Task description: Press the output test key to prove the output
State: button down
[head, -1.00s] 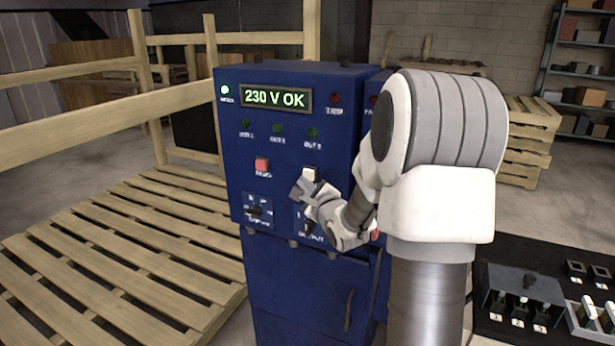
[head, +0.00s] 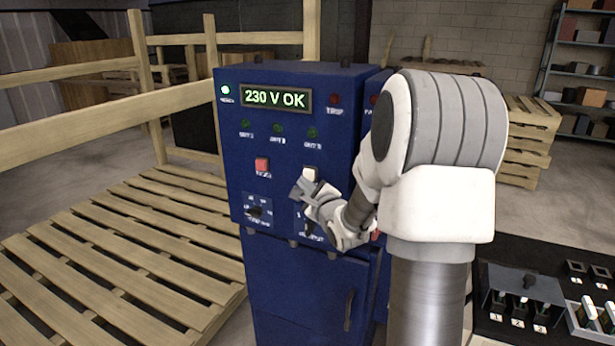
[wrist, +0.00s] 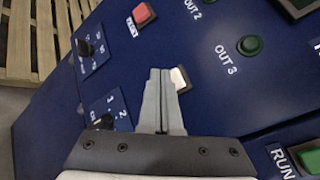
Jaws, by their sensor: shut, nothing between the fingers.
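A blue control panel (head: 290,125) stands ahead with a lit display (head: 276,98) reading "230 V OK". A white key (head: 309,174) sits on its front, right of a red button (head: 262,165); its label is hidden. My gripper (head: 297,187) is shut and empty, with its tips at or just in front of the panel beside the white key. In the wrist view my shut fingertips (wrist: 160,73) partly cover the white key (wrist: 181,80). I cannot tell whether they touch it. The OUT 3 lamp (wrist: 248,46) is dark green and looks unlit.
A rotary selector (head: 256,212) sits low left on the panel, and another knob (wrist: 103,122) numbered 1, 2 and up is partly hidden by my gripper. A green RUN button (wrist: 311,160) is at the right. A wooden pallet (head: 110,262) lies left of the cabinet.

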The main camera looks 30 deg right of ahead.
jog(key=shift+d, duration=0.1)
jog(key=shift+w+d, duration=0.2)
jog(key=shift+w, duration=0.05)
jog(key=shift+w+d+p, duration=0.3)
jog(key=shift+d+p, duration=0.05)
jog(key=shift+d, duration=0.05)
dwell(0.7)
dwell(0.4)
jog(key=shift+s+a, duration=0.6)
jog(key=shift+a, duration=0.1)
jog(key=shift+s+a+b, duration=0.2)
jog(key=shift+s+a, duration=0.6)
jog(key=shift+a, duration=0.2)
jog(key=shift+s+a+b, duration=0.2)
jog(key=shift+s+a, duration=0.55)
jog(key=shift+a, duration=0.25)
